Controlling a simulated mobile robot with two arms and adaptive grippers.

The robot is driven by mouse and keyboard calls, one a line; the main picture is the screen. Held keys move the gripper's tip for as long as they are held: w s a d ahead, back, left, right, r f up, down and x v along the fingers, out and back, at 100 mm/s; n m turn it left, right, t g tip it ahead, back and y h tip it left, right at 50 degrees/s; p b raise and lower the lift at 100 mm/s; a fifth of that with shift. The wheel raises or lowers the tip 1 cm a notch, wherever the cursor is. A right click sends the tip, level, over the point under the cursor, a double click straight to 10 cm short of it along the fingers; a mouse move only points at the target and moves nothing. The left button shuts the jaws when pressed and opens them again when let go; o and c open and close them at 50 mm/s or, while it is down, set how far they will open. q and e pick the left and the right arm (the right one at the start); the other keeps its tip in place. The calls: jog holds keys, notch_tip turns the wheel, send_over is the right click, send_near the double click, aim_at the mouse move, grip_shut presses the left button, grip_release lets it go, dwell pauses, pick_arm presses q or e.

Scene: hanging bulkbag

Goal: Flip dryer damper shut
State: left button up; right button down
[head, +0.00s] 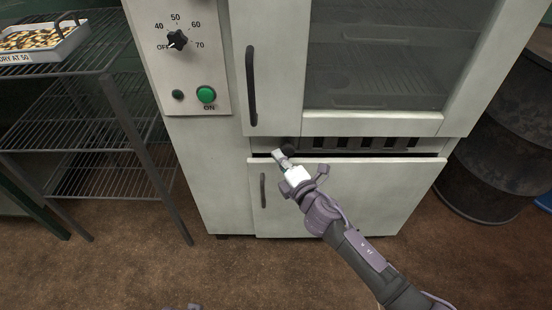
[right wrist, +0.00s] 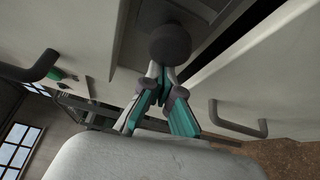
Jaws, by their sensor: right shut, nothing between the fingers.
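The dryer damper is a slotted vent strip (head: 365,143) under the glass door in the head view. Dark gaps show between its pale bars. A round black knob (head: 287,150) sits at the strip's left end; it also shows large in the right wrist view (right wrist: 170,42). My right gripper (head: 278,155) is at the knob, its fingers shut and empty. In the right wrist view its fingertips (right wrist: 160,78) are just below the knob in the picture; I cannot tell if they touch it.
The upper glass door (head: 380,55) appears closed. The lower door (head: 350,195) has a dark gap along its top. A control panel (head: 188,60) with dial and green button is at left. A wire rack (head: 80,95) stands left, a dark drum (head: 500,130) right.

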aim_at(293, 154)
pick_arm(q)
jog(key=shift+s+f+p, duration=0.15)
jog(key=shift+s+f, duration=0.05)
jog(key=shift+f, duration=0.3)
jog(key=shift+s+f+p, duration=0.15)
jog(key=shift+s+f, duration=0.05)
jog(key=shift+f, duration=0.3)
pick_arm(e)
jog(key=shift+d, duration=2.2)
pick_arm(q)
jog(key=shift+a, duration=0.1)
pick_arm(e)
jog(key=shift+w, duration=0.1)
